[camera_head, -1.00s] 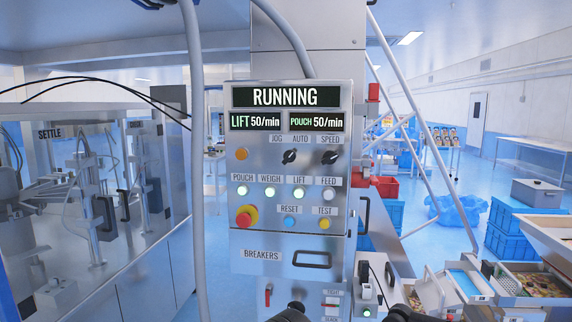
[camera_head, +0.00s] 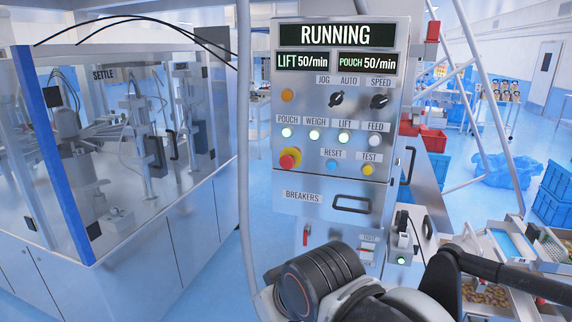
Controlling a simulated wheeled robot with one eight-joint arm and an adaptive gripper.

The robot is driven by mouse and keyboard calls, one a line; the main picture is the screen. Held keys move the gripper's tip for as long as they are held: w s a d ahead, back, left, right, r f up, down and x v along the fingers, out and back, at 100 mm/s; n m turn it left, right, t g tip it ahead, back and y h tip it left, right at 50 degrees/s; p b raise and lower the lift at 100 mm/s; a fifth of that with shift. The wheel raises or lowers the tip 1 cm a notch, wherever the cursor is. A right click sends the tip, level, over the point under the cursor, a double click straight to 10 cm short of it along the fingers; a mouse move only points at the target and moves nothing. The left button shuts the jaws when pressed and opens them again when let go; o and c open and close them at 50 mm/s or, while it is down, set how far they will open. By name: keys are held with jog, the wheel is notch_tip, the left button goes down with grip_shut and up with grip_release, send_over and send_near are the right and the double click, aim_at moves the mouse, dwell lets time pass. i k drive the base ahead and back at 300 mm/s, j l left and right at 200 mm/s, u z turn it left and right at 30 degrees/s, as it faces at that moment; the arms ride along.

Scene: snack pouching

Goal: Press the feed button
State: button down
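The feed button (camera_head: 375,141) is a round, pale, unlit button under the FEED label at the right end of a row on the steel control panel (camera_head: 288,228). The display (camera_head: 335,34) reads RUNNING. Dark and pale links of my arm show at the bottom of the picture, below and in front of the panel. My gripper's fingers are not visible, and nothing of mine touches the feed button.
A red emergency stop (camera_head: 290,158) and a blue reset button (camera_head: 331,164) sit below the row. The breakers drawer has a dark handle (camera_head: 352,204). A grey upright pole (camera_head: 244,150) stands left of the panel. A glass-walled machine (camera_head: 120,140) fills the left side.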

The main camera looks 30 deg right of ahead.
aim_at(374, 141)
jog(key=z, duration=1.35)
